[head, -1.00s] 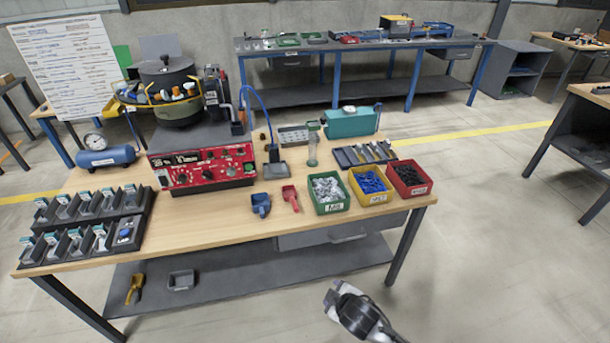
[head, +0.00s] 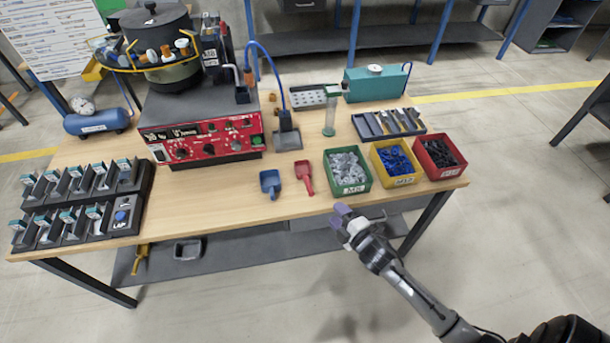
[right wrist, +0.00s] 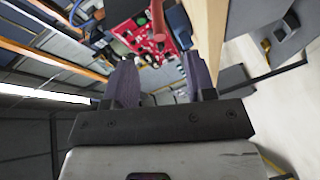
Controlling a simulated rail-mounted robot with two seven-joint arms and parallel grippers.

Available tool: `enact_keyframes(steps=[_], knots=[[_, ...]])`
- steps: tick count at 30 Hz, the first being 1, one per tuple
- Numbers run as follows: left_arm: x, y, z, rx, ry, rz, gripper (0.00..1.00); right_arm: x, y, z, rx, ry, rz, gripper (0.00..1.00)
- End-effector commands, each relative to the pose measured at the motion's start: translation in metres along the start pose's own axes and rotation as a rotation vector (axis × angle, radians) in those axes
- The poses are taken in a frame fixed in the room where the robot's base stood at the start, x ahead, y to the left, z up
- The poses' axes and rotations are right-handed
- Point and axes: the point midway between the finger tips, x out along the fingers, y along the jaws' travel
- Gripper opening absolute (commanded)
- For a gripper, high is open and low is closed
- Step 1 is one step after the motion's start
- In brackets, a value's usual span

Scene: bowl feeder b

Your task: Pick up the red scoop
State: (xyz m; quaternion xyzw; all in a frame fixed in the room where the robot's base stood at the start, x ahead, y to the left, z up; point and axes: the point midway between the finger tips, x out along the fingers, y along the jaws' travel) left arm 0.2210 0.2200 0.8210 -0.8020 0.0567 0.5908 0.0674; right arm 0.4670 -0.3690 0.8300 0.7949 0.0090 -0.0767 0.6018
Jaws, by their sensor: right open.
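The red scoop (head: 304,177) lies on the wooden bench (head: 225,205) near its front edge in the head view, between a blue scoop (head: 270,183) and the green bin (head: 347,187). My right gripper (head: 344,218) is open and empty, just off the bench's front edge, below and to the right of the red scoop and apart from it. In the right wrist view the two purple fingers (right wrist: 161,85) stand apart with nothing between them. I cannot tell for sure which red shape there is the scoop. My left gripper is not in view.
Green, yellow (head: 396,180) and red bins (head: 437,174) of small parts stand right of the scoop. Behind it are a dark stand (head: 287,139) and a red control panel (head: 203,143). A black rack (head: 128,220) fills the left end. Bare wood lies left of the blue scoop.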

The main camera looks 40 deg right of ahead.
Motion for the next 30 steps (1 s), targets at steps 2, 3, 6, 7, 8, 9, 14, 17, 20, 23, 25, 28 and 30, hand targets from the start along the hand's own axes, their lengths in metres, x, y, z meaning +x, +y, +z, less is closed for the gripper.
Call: enact_keyframes(steps=[2,3,6,7,8,9,14,17,20,23,25,28,30], knots=[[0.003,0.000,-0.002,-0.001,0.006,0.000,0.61,0.014,0.000,0.001,-0.005,0.000,0.003,0.51],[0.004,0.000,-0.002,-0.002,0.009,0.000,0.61,0.022,0.001,0.000,-0.006,0.000,0.003,0.51],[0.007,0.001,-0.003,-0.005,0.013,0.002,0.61,0.039,0.000,0.000,-0.004,0.000,0.002,0.51],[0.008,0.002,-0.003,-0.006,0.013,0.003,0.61,0.044,0.000,0.000,-0.004,0.000,0.002,0.51],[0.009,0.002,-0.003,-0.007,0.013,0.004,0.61,0.049,0.000,0.000,-0.003,0.000,0.002,0.51],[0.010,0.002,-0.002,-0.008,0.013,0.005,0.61,0.055,0.000,0.000,-0.003,-0.001,0.001,0.51],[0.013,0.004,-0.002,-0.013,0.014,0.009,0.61,0.071,0.000,0.000,-0.002,-0.001,0.000,0.51],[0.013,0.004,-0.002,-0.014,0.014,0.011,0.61,0.075,0.000,0.000,-0.002,-0.002,-0.001,0.51],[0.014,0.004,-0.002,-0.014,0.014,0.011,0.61,0.079,0.000,-0.001,-0.002,-0.002,-0.001,0.51],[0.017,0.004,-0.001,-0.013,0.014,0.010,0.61,0.089,0.001,-0.002,-0.001,-0.002,0.001,0.51],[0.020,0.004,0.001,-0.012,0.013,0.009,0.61,0.099,0.002,-0.004,-0.001,-0.002,0.001,0.51],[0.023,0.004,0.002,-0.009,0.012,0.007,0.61,0.111,0.003,-0.007,-0.002,-0.001,0.000,0.51],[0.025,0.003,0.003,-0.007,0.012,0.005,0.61,0.119,0.003,-0.006,-0.001,-0.002,0.000,0.51]])
